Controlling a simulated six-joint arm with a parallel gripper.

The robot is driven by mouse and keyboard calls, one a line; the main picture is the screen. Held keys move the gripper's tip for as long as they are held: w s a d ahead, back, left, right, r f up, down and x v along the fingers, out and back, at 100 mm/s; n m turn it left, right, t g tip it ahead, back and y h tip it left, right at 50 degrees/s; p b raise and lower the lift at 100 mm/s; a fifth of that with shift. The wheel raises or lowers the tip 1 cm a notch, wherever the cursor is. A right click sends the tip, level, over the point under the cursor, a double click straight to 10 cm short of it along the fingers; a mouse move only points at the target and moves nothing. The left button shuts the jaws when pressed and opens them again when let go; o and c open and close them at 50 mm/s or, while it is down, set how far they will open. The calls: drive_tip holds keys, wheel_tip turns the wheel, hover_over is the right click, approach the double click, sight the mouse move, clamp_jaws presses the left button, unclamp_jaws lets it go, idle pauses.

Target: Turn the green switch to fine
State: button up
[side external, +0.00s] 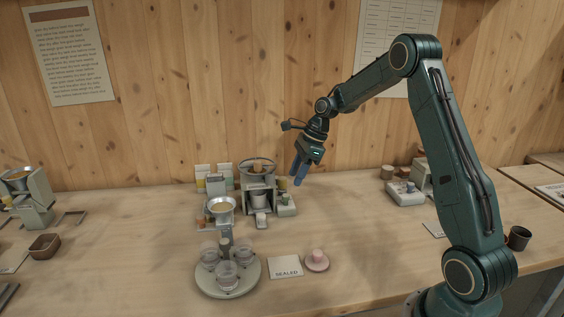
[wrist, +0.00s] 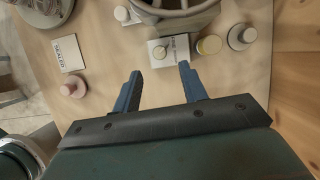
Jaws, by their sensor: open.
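A small pale box (side external: 286,208) stands at the right foot of the grey mixer, with a small greenish knob (side external: 286,197) on top that I take for the green switch. The lettering is too small to read, so I cannot tell the switch's setting. My gripper (side external: 300,175) is open and empty above and slightly right of the box, touching nothing. Its two blue fingers (wrist: 160,70) are spread apart in the wrist view.
The mixer (side external: 257,184) with its bowl stands directly left of the box. A round tray of glass jars (side external: 228,290), a SEALED card (side external: 286,267) and a pink item (side external: 317,260) lie in front. Table right of the box is clear.

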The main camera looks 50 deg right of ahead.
sight(287, 195)
drive_tip(key=shift+x, duration=3.2)
clamp_jaws()
